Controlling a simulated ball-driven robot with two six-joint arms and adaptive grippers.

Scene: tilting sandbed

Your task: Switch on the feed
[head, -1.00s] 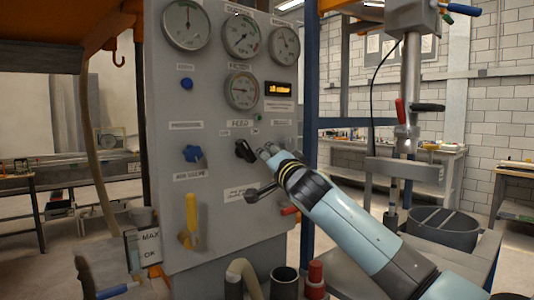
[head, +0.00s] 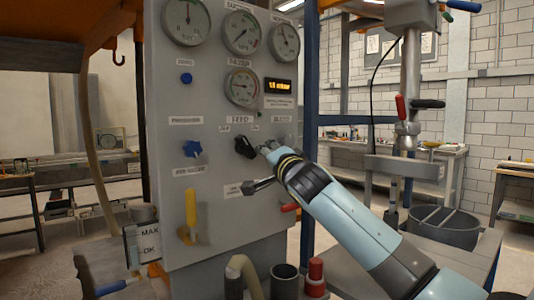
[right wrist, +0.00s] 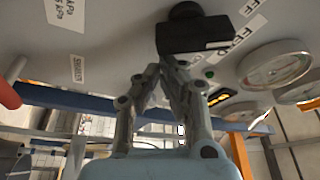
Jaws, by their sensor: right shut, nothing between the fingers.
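The feed switch (head: 244,148) is a black rotary knob on the grey panel, under the FEED label (head: 241,119). Small labels sit above it to the left and right. In the head view its grip slants from upper left to lower right. My right gripper (head: 268,151) is shut and empty just right of the knob. In the right wrist view the black knob (right wrist: 194,34) stands just beyond my shut fingertips (right wrist: 163,70); I cannot tell whether they touch it. My left gripper is not in view.
The panel (head: 218,205) also carries gauges (head: 241,87), a lit display (head: 279,86), blue knobs (head: 192,149), a yellow lever (head: 191,213) and a red handle (head: 290,207). A drill-like column (head: 410,90) stands at right.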

